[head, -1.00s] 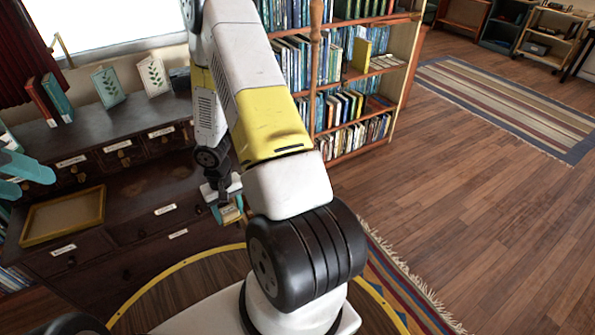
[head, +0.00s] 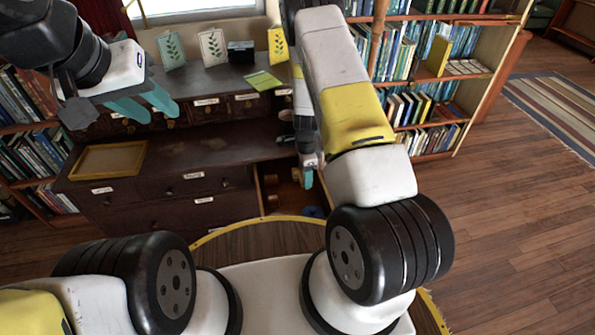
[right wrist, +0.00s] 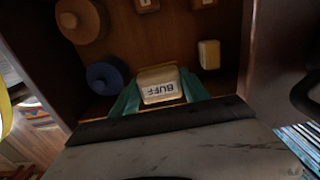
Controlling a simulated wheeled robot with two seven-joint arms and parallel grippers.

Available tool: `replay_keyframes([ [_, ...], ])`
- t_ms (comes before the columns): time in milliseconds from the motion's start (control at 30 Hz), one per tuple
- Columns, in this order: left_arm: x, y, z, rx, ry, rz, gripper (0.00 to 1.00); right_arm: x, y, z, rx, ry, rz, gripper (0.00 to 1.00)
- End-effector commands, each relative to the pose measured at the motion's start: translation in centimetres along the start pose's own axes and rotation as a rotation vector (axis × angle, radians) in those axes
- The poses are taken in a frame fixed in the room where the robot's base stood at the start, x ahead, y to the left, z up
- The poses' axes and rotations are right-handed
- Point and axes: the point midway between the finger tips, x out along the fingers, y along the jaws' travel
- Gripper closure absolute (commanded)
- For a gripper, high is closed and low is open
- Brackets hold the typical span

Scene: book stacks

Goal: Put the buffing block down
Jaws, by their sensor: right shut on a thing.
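The buffing block (right wrist: 158,76), a pale tan block labelled BUFF, is between the teal fingertips of my right gripper (right wrist: 160,92) in the right wrist view. The gripper is shut on it, over the inside of an open wooden drawer (right wrist: 130,50). Whether the block touches the drawer floor is unclear. In the head view my right gripper (head: 308,176) is at the open drawer (head: 287,186) of the dark cabinet; the block is not discernible there. My left gripper (head: 145,104) is raised at upper left, its teal fingers apart and empty.
The drawer also holds a blue round thing (right wrist: 104,77), a tan round thing (right wrist: 80,20) and small pale blocks (right wrist: 209,54). A yellow-framed tray (head: 108,160) lies on the cabinet ledge. Cards and a black box (head: 240,51) stand on top. Bookshelves (head: 430,80) flank the right.

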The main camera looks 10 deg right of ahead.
Motion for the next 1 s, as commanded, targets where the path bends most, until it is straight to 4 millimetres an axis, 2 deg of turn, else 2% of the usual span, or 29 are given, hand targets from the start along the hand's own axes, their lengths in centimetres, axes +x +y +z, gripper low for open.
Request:
replay_keyframes([
  [200,0.0,0.0,0.0,0.0,0.0,0.0,0.64,4.1,0.1,0.0,0.014,-0.001,0.005,0.9],
  [300,0.0,0.0,0.0,0.0,0.0,0.0,0.64,5.4,0.0,0.0,0.013,-0.001,0.002,0.9],
  [467,0.0,0.0,0.0,0.0,0.0,0.0,0.64,6.5,0.0,0.0,0.011,-0.001,0.003,0.9],
  [700,0.0,0.0,0.0,0.0,0.0,0.0,0.64,9.6,0.0,0.0,0.013,-0.001,0.002,0.9],
  [1000,0.0,0.0,0.0,0.0,0.0,0.0,0.64,9.8,0.0,0.0,0.011,-0.001,0.001,0.9],
])
